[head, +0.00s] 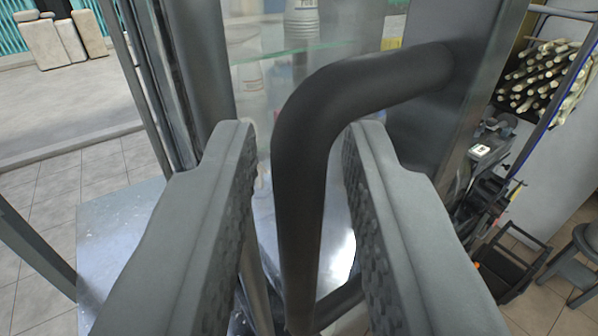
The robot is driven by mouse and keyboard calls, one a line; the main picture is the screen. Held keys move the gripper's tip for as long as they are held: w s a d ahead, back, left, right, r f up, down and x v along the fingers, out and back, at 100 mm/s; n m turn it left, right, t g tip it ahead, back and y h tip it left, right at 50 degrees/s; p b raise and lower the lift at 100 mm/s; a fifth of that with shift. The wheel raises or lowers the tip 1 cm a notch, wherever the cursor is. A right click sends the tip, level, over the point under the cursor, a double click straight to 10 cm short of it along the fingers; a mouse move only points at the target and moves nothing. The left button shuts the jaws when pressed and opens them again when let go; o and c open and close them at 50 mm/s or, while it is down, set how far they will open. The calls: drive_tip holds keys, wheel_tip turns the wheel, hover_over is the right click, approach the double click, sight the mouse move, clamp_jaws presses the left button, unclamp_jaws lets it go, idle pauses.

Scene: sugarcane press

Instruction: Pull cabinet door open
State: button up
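The cabinet door has a dark metal frame (425,110) with a glass pane. Its handle (305,150) is a black round bar that bends from the frame at upper right and runs down the middle of the view. My gripper (302,135) has its two grey fingers on either side of the handle. The fingers are open, with a visible gap between the handle and each finger pad.
Stacked cups (301,20) and a glass shelf (285,52) show behind the glass. Cut sugarcane (543,75) is piled at right, with a stool (578,262) below it. Tiled floor (60,190) lies at left.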

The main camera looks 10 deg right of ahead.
drive_tip(key=s+a, duration=0.3)
drive_tip(key=s, duration=1.4)
drive_tip(key=shift+s, duration=0.1)
drive_tip(key=w+d+f+n+g+y, duration=0.2)
drive_tip(key=w+d+f+n, duration=0.1)
drive_tip(key=w+d+f, duration=0.7)
drive_tip(key=w+d+f+n+g+y, duration=0.1)
drive_tip(key=w+d+f+n+g, duration=0.15)
drive_tip(key=w+d+f, duration=0.7)
drive_tip(key=s+d+f+m+t, duration=0.1)
drive_tip(key=s+d+f, duration=0.3)
drive_tip(key=d, duration=0.6)
drive_tip(key=s+d+f+m+t, duration=0.1)
drive_tip(key=s+d+f, duration=0.3)
drive_tip(key=d, duration=0.5)
drive_tip(key=s+d+f+m+t, duration=0.1)
drive_tip(key=s+d+f+t, duration=0.1)
drive_tip(key=s+d+f, duration=0.2)
drive_tip(key=d+f, duration=0.3)
drive_tip(key=d, duration=0.3)
drive_tip(key=shift+d+f, duration=0.2)
drive_tip(key=shift+d, duration=0.1)
